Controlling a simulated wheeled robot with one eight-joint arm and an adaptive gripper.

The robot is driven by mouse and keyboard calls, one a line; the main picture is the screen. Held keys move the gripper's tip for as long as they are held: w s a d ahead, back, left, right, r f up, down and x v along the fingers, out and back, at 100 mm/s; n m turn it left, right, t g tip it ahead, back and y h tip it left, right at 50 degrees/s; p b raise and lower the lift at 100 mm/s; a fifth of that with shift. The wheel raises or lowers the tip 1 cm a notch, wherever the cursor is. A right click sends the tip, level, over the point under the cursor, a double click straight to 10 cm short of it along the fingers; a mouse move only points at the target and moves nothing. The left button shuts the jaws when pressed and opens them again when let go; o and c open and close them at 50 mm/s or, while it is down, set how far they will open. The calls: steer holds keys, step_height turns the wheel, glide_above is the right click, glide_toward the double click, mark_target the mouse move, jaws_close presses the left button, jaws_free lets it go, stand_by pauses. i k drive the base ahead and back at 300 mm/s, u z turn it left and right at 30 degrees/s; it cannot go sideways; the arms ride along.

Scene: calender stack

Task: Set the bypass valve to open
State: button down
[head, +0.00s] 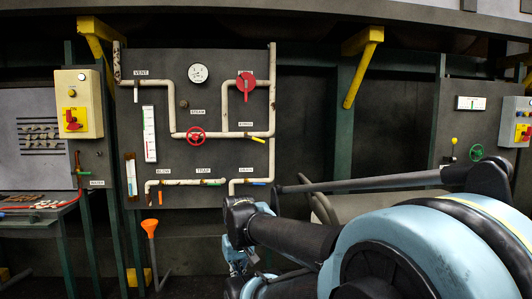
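The bypass label (245,124) is on the dark pipe panel in the middle of the head view. Just under it, a short yellow lever (258,139) sits on the horizontal white pipe (225,134). The lever lies close to the line of the pipe, tipped slightly down to the right. No gripper is touching it. My arm fills the lower right, folded, with its wrist links low in front of the panel's foot. I cannot make out my gripper's fingers.
A blue drain lever (258,184) and a green trap lever (215,184) are below. An orange funnel (149,228) stands lower left. Yellow brackets (362,65) jut out above.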

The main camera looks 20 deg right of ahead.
mark_target(248, 136)
steer(key=z, duration=1.45)
steer(key=k, duration=1.2)
steer(key=u, duration=1.45)
steer(key=i, duration=1.7)
steer(key=z, duration=0.05)
